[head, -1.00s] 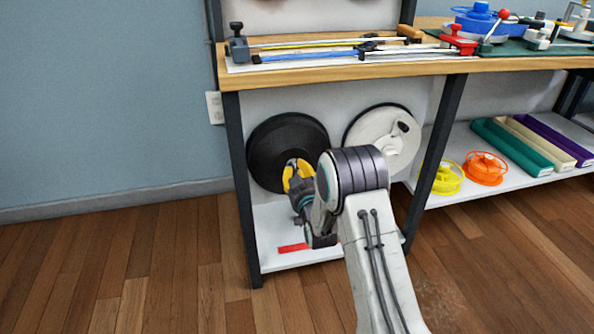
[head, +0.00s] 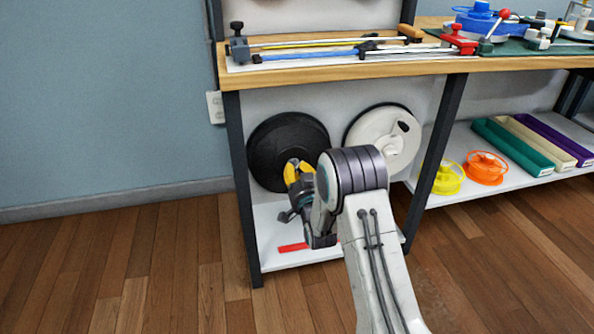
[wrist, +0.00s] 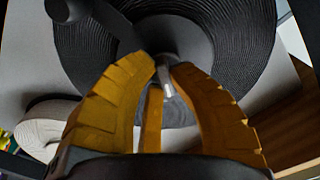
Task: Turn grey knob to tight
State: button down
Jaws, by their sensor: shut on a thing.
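My gripper (head: 298,170) has yellow fingers and reaches to the black reel (head: 265,165) under the bench. In the wrist view, the black reel (wrist: 245,45) fills the upper part, with its coiled strap around a dark hub. The yellow fingertips (wrist: 164,68) are shut on the small grey knob (wrist: 167,88) near the hub. Only a pale grey piece of the knob shows between the fingers; the rest is hidden. In the head view the knob is hidden behind my gripper. I cannot read any tight mark.
A white reel (head: 370,140) hangs to the right of the black one. A red strip (head: 292,247) lies on the low white shelf (head: 330,254). A dark bench leg (head: 241,190) stands just left of my gripper. A dark handle (wrist: 105,20) sticks out in the wrist view.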

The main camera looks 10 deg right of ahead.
jog(key=m, duration=0.5)
jog(key=shift+a, duration=0.2)
jog(key=m, duration=0.6)
jog(key=shift+m, duration=0.3)
jog(key=c, duration=1.1)
grip_release()
jog(key=shift+s, duration=6)
